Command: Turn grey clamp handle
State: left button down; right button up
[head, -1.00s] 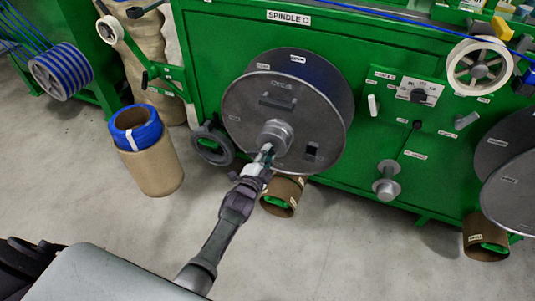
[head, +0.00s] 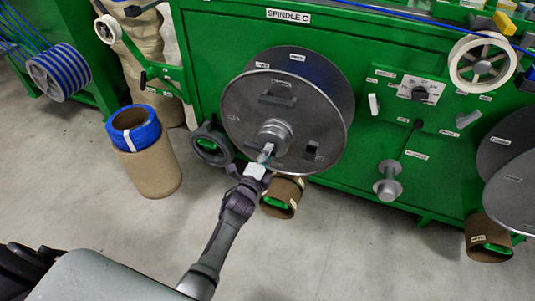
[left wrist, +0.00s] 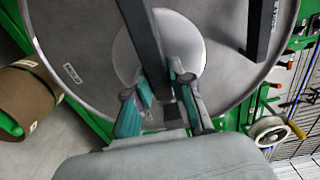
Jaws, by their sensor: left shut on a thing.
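The large grey reel (head: 240,105) is mounted on the green machine's spindle, with a round grey hub (head: 275,133) at its centre. My left gripper (head: 265,156) is at the lower edge of this hub, its arm reaching up from below. In the left wrist view, the grey clamp handle (left wrist: 141,32) shows as a dark bar running down from the top edge. The teal fingers of my left gripper (left wrist: 160,82) are shut around its lower part, in front of the pale hub (left wrist: 190,40). The handle's far end is cut off. My right gripper is out of view.
A cardboard drum with blue cable (head: 150,165) stands on the floor at left. A control panel (head: 418,90) is at right.

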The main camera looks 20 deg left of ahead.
pick_arm(q)
jog(key=shift+f, duration=0.1)
jog(key=c, duration=1)
grip_release()
jog(key=shift+s, duration=0.1)
jog(key=s, duration=1.2)
jog(key=shift+a, duration=0.2)
jog(key=shift+w, duration=0.1)
